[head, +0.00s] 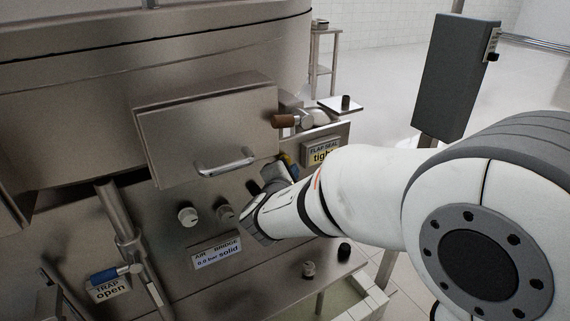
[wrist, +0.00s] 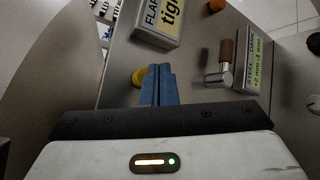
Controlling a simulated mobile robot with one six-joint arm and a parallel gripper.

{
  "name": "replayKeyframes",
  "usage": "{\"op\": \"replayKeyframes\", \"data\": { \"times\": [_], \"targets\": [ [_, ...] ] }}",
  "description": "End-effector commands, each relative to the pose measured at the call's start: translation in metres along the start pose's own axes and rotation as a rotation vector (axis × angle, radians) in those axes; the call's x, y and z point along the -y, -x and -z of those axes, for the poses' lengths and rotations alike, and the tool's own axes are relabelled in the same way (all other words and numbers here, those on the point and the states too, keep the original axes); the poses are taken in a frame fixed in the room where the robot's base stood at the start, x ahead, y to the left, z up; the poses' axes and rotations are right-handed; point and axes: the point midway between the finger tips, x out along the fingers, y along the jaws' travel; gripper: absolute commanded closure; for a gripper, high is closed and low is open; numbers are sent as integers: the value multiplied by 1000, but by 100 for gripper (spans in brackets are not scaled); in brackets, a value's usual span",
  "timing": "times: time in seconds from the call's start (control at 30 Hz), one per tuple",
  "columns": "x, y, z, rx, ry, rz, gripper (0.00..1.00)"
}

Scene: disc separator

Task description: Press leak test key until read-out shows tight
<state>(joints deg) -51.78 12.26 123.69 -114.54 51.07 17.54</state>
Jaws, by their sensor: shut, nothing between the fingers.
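The flap seal read-out (head: 322,153) is a small sign on the steel panel. A round yellow key (wrist: 138,77) sits on the panel just below the read-out. My gripper (wrist: 160,68) has its blue fingers shut together and empty, with the tips right beside the yellow key. I cannot tell whether they touch it. In the head view my arm hides most of the gripper.
A brown-handled lever (head: 285,121) projects above the read-out. A hatch with a bar handle (head: 226,163) is left of my gripper. The air bridge read-out (head: 216,251) reads "0.0 bar solid". The trap sign (head: 108,290) reads "open". A grey box (head: 455,75) stands right.

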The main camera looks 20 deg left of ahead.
Motion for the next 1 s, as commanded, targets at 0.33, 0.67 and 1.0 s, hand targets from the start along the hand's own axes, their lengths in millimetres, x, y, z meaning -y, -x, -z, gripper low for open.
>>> {"op": "replayKeyframes", "data": {
  "times": [0.33,0.67,1.0],
  "targets": [
    [2,3,-2,0,-1,-1,100],
    [19,26,-18,0,-2,-2,100],
    [30,42,-30,0,-1,-1,100]
  ]
}}
